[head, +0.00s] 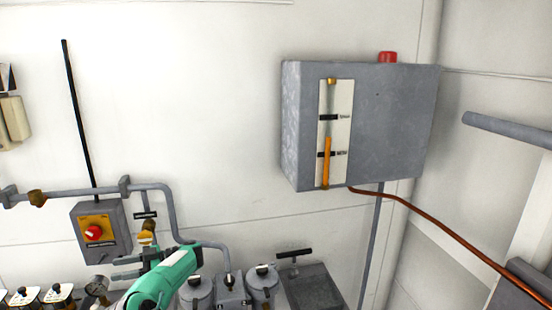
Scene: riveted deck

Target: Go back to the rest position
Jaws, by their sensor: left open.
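My left gripper (120,268) is at the lower left, at the end of my green and white arm link. Its dark fingers point left and are apart, with nothing seen between them. They show just below a small grey box (112,244) with a yellow plate and a red knob (93,232). I cannot tell whether the fingers touch anything there. My right gripper is not in view.
A large grey wall cabinet (395,125) with an orange-marked gauge strip (335,165) and red lamp (387,57) hangs right of centre. Grey canisters (262,285) and a grey bin (312,288) stand below. A pipe (80,191) runs along the wall. The wall's middle is bare.

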